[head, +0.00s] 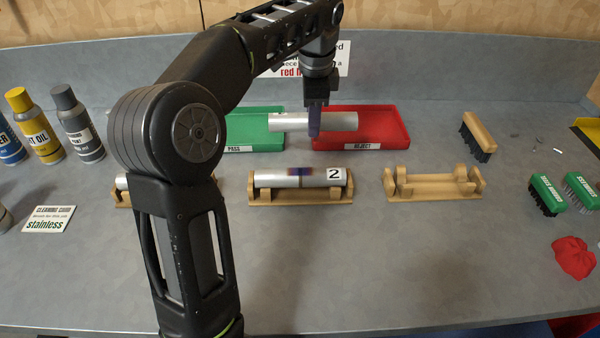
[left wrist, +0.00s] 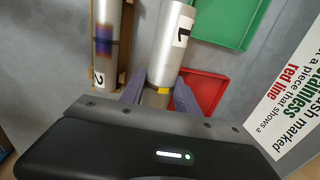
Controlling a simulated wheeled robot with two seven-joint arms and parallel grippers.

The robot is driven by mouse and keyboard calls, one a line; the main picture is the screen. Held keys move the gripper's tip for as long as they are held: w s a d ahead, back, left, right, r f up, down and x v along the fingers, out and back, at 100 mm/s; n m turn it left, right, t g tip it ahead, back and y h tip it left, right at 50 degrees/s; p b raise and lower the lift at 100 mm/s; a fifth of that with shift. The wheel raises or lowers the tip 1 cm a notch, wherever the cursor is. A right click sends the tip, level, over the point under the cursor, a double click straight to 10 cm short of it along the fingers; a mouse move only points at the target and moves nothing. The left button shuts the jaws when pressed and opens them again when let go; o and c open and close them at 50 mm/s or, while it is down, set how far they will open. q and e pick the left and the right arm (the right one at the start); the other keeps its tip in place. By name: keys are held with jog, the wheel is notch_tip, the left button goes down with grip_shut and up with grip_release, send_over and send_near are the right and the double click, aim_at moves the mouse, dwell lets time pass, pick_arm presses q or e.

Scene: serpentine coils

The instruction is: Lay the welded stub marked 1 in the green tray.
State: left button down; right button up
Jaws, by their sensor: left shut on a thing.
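My left gripper (head: 315,120) is shut on a silver welded stub (head: 345,121), held level above the bench across the gap between the two trays. In the left wrist view the stub (left wrist: 168,50) carries a white label with a 1, and a yellow patch shows beside the fingers (left wrist: 156,95). The green tray (head: 255,112), labelled PASS, is at the back, left of the gripper and partly hidden by my arm. It also shows in the left wrist view (left wrist: 228,22). My right gripper is in neither view.
The red REJECT tray (head: 385,112) lies right of the green one. Stub 2 (head: 265,181) rests in the middle wooden cradle. The right cradle (head: 432,185) is empty; the left one, behind my arm, holds a stub (head: 121,182). Spray cans stand left, brushes lie right.

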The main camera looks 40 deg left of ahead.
pick_arm(q)
jog(key=shift+r, duration=0.1)
jog(key=b, duration=0.2)
send_over(312, 163)
jog(key=f, duration=0.6)
jog(key=shift+s+d, duration=0.1)
jog(key=shift+s, duration=0.1)
jog(key=shift+f, duration=0.2)
jog(key=shift+f, duration=1.85)
jog(key=shift+f, duration=0.2)
jog(key=c, duration=1.2)
grip_release()
